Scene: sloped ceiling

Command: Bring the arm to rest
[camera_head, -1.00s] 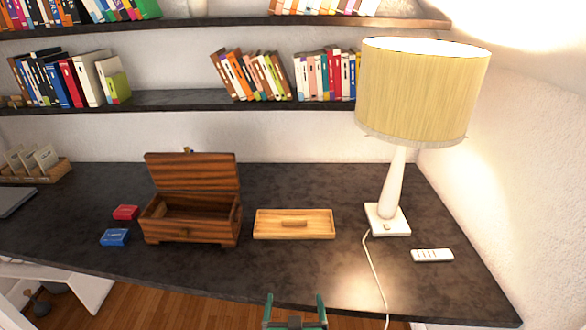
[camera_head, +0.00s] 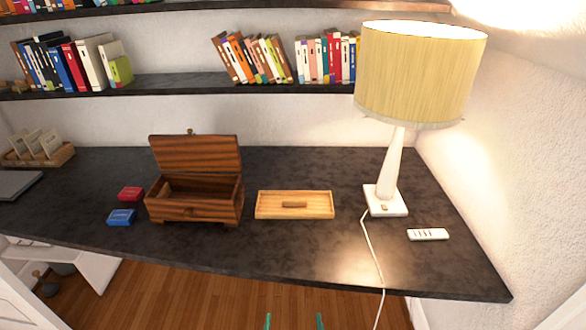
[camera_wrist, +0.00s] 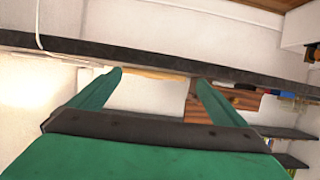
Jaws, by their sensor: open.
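My gripper (camera_head: 294,321) shows at the bottom edge of the head view, in front of the desk and below its front edge. Only its two green fingertips show there, spread apart. In the wrist view my gripper (camera_wrist: 158,82) has its two green fingers wide apart with nothing between them. The dark desk (camera_head: 300,257) shows in the wrist view as a dark band (camera_wrist: 150,62) beyond the fingers. My gripper touches nothing that I can see.
The lamp's cord (camera_head: 374,260) hangs over the front edge. Wooden floor (camera_head: 200,295) is open below.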

